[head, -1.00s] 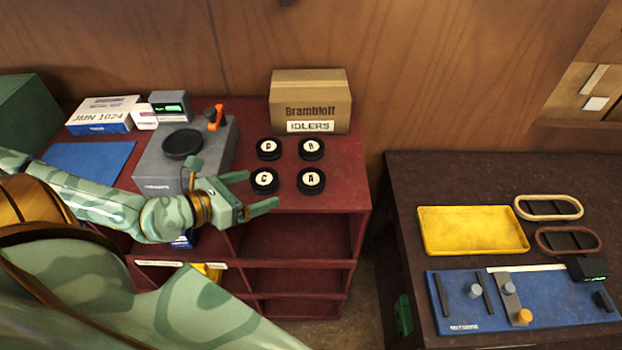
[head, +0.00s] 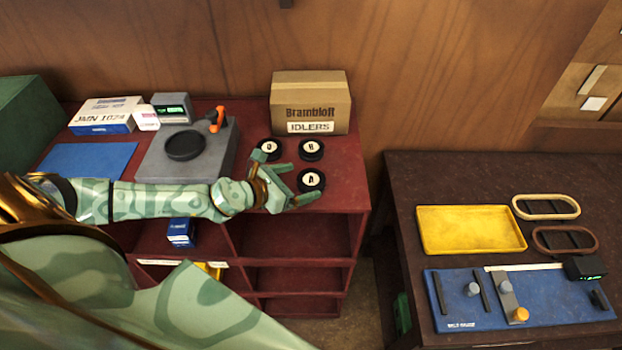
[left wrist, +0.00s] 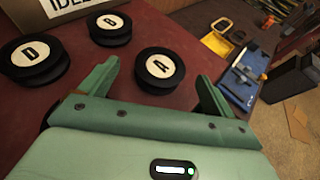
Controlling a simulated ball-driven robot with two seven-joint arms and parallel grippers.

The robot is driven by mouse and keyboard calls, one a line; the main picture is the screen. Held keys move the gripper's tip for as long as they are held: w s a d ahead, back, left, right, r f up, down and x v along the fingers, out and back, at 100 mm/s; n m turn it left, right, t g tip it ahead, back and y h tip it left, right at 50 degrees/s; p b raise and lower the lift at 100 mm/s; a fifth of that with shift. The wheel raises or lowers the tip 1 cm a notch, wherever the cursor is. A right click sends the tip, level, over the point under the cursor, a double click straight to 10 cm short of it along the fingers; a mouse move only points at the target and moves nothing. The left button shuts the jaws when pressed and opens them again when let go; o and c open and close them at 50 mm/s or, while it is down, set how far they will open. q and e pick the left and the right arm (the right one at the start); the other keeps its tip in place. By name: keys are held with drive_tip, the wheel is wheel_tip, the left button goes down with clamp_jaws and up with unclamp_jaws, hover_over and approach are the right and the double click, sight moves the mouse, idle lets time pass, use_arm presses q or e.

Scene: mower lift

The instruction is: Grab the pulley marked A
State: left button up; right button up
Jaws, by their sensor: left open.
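The pulley marked A (head: 311,180) is a black disc with a white lettered face, lying on the red shelf top near its front right. It also shows in the left wrist view (left wrist: 159,68), ahead of and between my open fingers. My left gripper (head: 306,184) is open, its fingertips close to pulley A; whether they touch it I cannot tell. The pulley marked D (head: 269,148) and another lettered pulley (head: 311,149), which reads B or R, lie behind it. The pulley marked C is hidden by my gripper. My right gripper is not in view.
A cardboard box labelled IDLERS (head: 310,102) stands behind the pulleys. A grey device with a black round plate (head: 185,146) is to the left. A dark table at right holds a yellow tray (head: 470,231) and a blue board (head: 450,305).

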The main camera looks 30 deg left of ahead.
sight(310, 179)
use_arm(q)
drive_tip(key=x, duration=0.3)
drive_tip(key=shift+w+d+f, duration=0.15)
drive_tip(key=shift+w+d, duration=0.05)
drive_tip(key=shift+w, duration=0.05)
drive_tip(key=shift+s, duration=0.15)
drive_tip(key=c, duration=1.3)
drive_tip(key=shift+o, duration=0.2)
